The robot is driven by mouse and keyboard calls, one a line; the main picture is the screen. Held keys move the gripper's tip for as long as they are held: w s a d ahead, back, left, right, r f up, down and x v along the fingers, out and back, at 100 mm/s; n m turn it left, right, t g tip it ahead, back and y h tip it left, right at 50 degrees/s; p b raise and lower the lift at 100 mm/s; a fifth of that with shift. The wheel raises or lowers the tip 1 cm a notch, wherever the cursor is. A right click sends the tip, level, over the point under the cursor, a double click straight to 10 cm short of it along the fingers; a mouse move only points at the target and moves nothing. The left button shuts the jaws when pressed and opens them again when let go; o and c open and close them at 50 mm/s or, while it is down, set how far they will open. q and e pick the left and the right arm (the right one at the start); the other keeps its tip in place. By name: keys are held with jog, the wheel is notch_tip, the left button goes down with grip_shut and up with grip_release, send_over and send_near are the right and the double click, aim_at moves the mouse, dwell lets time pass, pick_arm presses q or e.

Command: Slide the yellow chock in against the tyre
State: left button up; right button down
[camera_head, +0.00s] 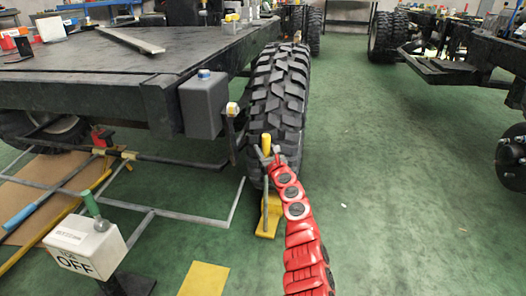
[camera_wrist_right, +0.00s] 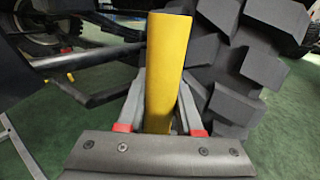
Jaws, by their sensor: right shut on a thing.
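The yellow chock (camera_head: 270,215) stands on the green floor at the near foot of the big black tyre (camera_head: 278,95). Its upright yellow handle rises beside the tread. My right gripper (camera_head: 267,160), on the red arm, is shut on this handle. In the right wrist view the yellow handle (camera_wrist_right: 167,65) stands between the two grey fingers, and the tyre's tread (camera_wrist_right: 250,60) is close on the right. The arm and gripper partly hide the chock, and I cannot tell whether it touches the tyre. My left gripper is not in view.
The dark chassis (camera_head: 130,75) with a grey box (camera_head: 203,105) is left of the tyre. A white box marked OFF (camera_head: 85,245) stands at lower left, near grey tubes on the floor. A yellow patch (camera_head: 203,278) lies in front. Floor right of the tyre is clear.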

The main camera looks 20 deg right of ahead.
jog(key=c, duration=0.5)
grip_release()
jog(key=shift+d+r, duration=0.1)
jog(key=shift+r, duration=0.1)
